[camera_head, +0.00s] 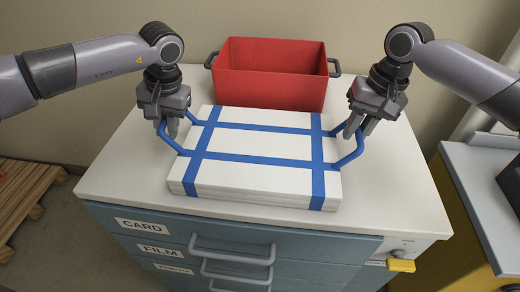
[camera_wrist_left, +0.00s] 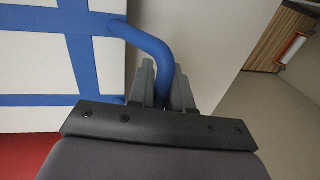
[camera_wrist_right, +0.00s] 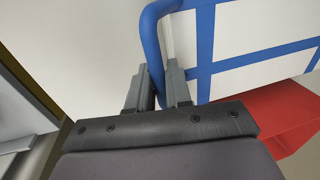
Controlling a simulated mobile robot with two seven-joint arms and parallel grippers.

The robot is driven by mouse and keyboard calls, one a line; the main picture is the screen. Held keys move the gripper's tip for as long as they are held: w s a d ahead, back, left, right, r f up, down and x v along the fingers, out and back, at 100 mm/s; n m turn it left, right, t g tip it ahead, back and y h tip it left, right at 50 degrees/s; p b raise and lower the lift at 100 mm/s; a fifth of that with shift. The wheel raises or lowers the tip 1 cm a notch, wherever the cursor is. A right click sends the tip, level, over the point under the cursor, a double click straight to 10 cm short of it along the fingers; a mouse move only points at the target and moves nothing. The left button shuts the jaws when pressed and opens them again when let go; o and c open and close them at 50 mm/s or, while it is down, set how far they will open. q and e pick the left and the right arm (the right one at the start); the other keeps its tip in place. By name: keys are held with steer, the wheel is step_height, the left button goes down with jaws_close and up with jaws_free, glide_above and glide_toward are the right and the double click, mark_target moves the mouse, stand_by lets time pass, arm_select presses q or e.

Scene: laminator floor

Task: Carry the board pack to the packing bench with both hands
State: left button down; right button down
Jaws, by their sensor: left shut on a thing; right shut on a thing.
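The board pack (camera_head: 258,178) is a flat white stack bound with blue straps, with a blue loop handle on its left and right ends. It lies on the white cabinet top; I cannot tell if it is lifted at all. My left gripper (camera_head: 170,132) is shut on the left handle, which also shows in the left wrist view (camera_wrist_left: 150,40). My right gripper (camera_head: 356,130) is shut on the right handle, which also shows in the right wrist view (camera_wrist_right: 150,40). The packing bench cannot be identified for certain.
A red bin (camera_head: 270,85) with dark handles stands right behind the pack. Below is a blue drawer cabinet (camera_head: 170,232) labelled CARD and FILM. A wooden pallet (camera_head: 25,195) lies on the floor at left. A grey-topped yellow unit (camera_head: 485,190) stands at right.

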arm_select(q)
steer(key=shift+r, duration=0.25)
arm_select(e)
steer(key=shift+r, duration=0.3)
